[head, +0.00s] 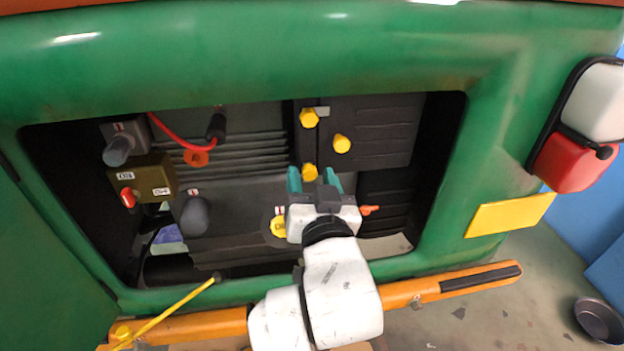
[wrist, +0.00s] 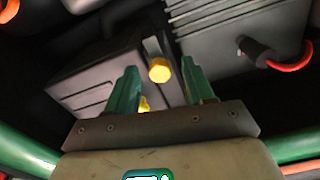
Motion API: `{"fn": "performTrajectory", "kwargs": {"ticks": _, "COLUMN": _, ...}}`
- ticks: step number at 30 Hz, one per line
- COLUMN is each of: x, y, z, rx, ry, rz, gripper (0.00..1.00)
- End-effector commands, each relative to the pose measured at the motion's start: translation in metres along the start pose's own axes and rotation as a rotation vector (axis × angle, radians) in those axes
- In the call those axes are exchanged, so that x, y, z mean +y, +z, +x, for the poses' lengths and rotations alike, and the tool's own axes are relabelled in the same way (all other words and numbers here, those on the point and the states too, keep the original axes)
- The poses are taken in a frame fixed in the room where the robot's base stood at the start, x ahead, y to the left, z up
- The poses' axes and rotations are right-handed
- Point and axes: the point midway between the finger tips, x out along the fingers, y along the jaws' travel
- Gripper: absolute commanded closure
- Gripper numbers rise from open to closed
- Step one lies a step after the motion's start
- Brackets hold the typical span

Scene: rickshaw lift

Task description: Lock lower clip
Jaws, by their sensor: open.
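My gripper (head: 313,180) has two green fingers and reaches into the dark opening of the green body. It is open and empty. Several yellow-ended pieces show on the dark panel: an upper one (head: 309,118), one at the right (head: 341,144) and a lower clip (head: 310,171). The lower one lies just beyond and between my fingertips in the head view. In the wrist view, a yellow end (wrist: 159,69) sits between my gripper fingers (wrist: 160,72), with gaps on both sides. Another yellow piece (wrist: 144,103) is partly hidden behind the left finger.
The green frame (head: 480,150) surrounds the opening. Inside are a red cable (head: 172,135), a switch box (head: 143,178), a yellow round part (head: 277,226) and an orange-red lever (head: 369,210) near my gripper. A yellow rod (head: 165,313) and an orange bar (head: 430,287) cross below.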

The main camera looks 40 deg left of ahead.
Motion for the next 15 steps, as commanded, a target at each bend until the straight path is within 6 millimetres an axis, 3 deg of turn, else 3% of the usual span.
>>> {"fn": "performTrajectory", "kwargs": {"ticks": 2, "x": 0.0001, "y": 0.0001, "z": -0.0001, "rx": 0.000, "ry": 0.000, "rz": 0.000, "gripper": 0.48}}
{"fn": "performTrajectory", "kwargs": {"ticks": 15, "x": 0.0002, "y": 0.0002, "z": -0.0004, "rx": -0.001, "ry": 0.000, "rz": 0.000, "gripper": 0.91}}
